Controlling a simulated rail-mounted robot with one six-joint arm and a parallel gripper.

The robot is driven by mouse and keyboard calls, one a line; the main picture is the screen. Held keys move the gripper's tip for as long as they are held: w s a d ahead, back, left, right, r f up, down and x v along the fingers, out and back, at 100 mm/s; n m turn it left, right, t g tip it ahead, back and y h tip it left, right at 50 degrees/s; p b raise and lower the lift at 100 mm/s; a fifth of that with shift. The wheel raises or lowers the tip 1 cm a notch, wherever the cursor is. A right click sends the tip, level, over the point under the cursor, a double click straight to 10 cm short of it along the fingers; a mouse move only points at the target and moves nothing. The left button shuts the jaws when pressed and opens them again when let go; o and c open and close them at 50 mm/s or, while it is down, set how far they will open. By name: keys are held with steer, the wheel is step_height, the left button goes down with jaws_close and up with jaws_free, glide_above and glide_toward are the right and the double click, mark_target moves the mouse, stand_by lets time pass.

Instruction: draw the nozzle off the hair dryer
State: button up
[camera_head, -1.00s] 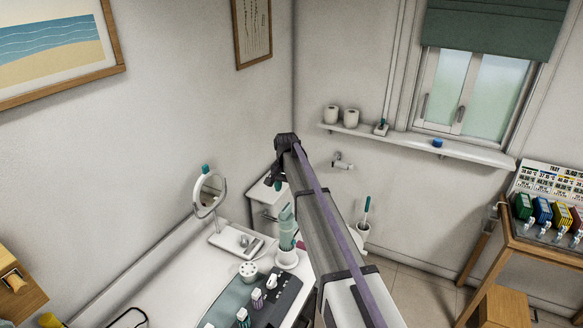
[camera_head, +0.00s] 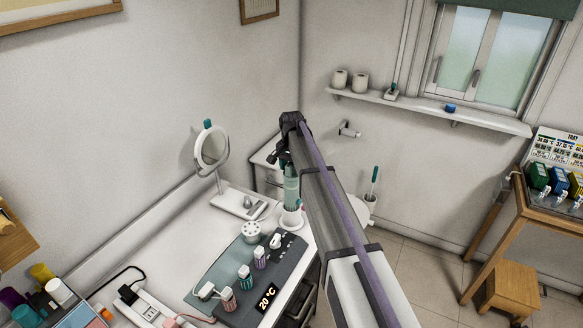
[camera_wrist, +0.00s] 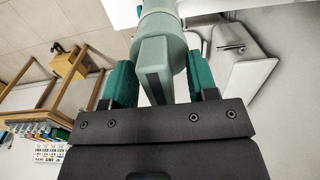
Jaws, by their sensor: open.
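The pale green hair dryer (camera_head: 291,188) stands upright in a white holder (camera_head: 291,218) on the vanity top, with its nozzle end up. In the wrist view its round barrel (camera_wrist: 164,42) shows, with the flat tapered nozzle (camera_wrist: 153,72) towards me. My gripper (camera_wrist: 155,82) is open, with one teal finger on each side of the nozzle. I cannot tell whether either finger touches it. In the head view my gripper (camera_head: 286,160) is at the top of the dryer and partly hides it.
A round mirror (camera_head: 212,147) on a white tray stands left of the dryer. A grey mat (camera_head: 225,268) with several small bottles lies in front. A white power strip (camera_head: 148,312) and colourful containers are at the lower left. A wall shelf (camera_head: 430,108) is behind.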

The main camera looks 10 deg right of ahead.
steer(key=shift+r, duration=0.1)
steer(key=c, duration=1)
steer(key=shift+r+p, duration=1.2)
steer(key=shift+p, duration=0.1)
steer(key=shift+r, duration=0.1)
steer(key=shift+r+p, duration=2.4)
steer(key=shift+p, duration=0.1)
